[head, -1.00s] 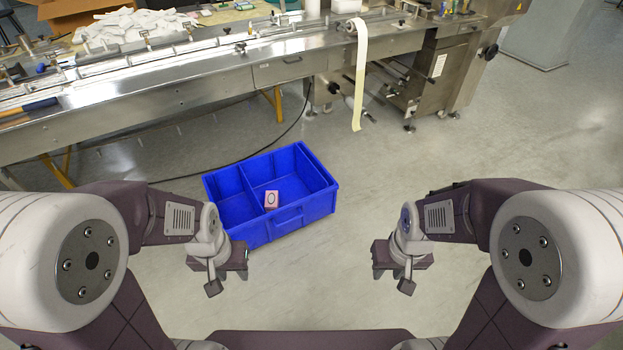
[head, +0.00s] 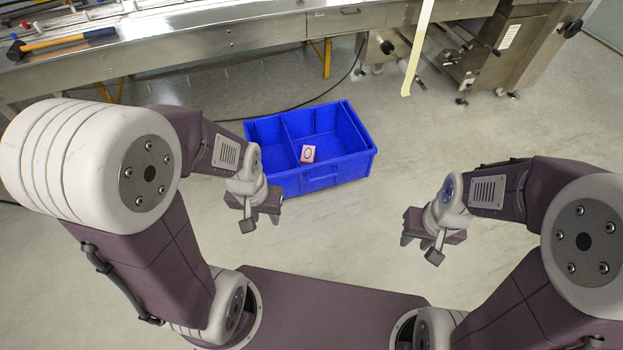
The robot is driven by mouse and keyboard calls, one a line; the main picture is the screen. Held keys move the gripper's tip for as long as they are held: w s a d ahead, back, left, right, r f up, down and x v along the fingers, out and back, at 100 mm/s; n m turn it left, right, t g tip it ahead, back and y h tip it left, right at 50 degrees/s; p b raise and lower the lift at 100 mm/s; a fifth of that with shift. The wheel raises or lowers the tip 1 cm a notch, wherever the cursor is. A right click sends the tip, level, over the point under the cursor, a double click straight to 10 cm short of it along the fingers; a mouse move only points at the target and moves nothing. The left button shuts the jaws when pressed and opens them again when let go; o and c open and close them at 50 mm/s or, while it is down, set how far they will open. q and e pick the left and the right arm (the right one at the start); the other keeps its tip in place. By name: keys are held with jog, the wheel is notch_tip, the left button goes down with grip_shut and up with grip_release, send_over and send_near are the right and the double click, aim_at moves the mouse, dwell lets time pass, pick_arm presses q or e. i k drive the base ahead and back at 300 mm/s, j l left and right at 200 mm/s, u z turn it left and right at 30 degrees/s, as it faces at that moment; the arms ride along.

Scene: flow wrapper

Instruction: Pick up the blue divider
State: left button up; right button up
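A blue bin (head: 352,168) stands on the floor ahead, between my two arms and nearer the left one. A blue divider wall (head: 289,138) splits it into a left and a right compartment. A small pink box with a dark ring on its face (head: 308,154) is in the right compartment, near the divider and the front wall. My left gripper (head: 262,213) appears just in front of the bin's front-left corner; I cannot tell the gap. My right gripper (head: 424,246) is to the right of the bin, over bare floor. Neither gripper visibly holds anything; their finger openings are unclear.
A long steel wrapping machine (head: 200,55) runs across the back. A hammer (head: 60,43) lies on its left part. A pale strip of film (head: 418,50) hangs down from it. A black cable (head: 300,103) runs behind the bin. The floor right of the bin is clear.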

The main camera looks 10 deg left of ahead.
aim_at(352, 141)
jog(key=i+l+u, duration=0.2)
jog(key=i+u, duration=0.2)
jog(key=i+l+u, duration=0.85)
jog(key=l+u, duration=0.3)
jog(key=i+l+u, duration=0.15)
jog(key=l+u, duration=0.2)
jog(key=l, duration=0.35)
